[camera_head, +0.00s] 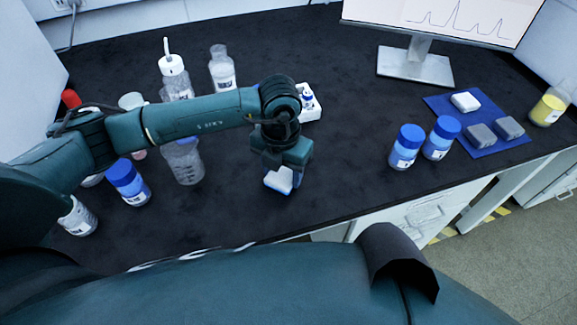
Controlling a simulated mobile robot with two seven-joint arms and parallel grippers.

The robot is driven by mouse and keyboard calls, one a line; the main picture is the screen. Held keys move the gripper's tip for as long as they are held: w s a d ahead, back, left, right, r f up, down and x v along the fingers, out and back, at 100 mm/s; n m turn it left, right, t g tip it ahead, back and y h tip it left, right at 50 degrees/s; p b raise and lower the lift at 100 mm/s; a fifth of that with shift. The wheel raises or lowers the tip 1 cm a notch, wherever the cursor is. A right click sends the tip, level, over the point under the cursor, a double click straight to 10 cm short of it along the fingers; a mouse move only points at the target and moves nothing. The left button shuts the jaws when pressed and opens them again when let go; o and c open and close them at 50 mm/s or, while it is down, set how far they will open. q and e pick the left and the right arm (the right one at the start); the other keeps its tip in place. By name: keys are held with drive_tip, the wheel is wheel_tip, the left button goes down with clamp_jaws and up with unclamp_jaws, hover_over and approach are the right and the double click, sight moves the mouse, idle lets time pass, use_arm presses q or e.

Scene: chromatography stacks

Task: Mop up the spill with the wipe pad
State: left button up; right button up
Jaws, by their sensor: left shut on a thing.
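My left gripper (282,174) points down over the black bench near its front edge. It is shut on a small white block with blue at its lower edge, which looks like the wipe pad (278,181). The pad is at or just above the bench top; I cannot tell whether it touches. The gripper and arm hide part of the pad and the bench behind it. I cannot make out the spill on the dark surface. My right gripper is not in view.
Several bottles and a clear beaker (183,161) stand at left, around and behind my arm. A white holder (313,108) is behind the gripper. Two blue-capped bottles (406,146) and a blue mat (435,103) with three blocks are at right. A monitor (440,20) stands behind.

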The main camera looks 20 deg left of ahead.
sight(287, 173)
use_arm(q)
drive_tip(key=shift+s+a, duration=0.2)
drive_tip(key=shift+a, duration=0.1)
drive_tip(key=shift+d, duration=0.1)
drive_tip(key=shift+w+d+b, duration=0.4)
drive_tip(key=shift+w+d, duration=0.15)
drive_tip(key=shift+d, duration=0.2)
idle(0.7)
drive_tip(key=shift+r+p, duration=2.35)
drive_tip(key=shift+r, duration=1.2)
drive_tip(key=shift+a, duration=0.1)
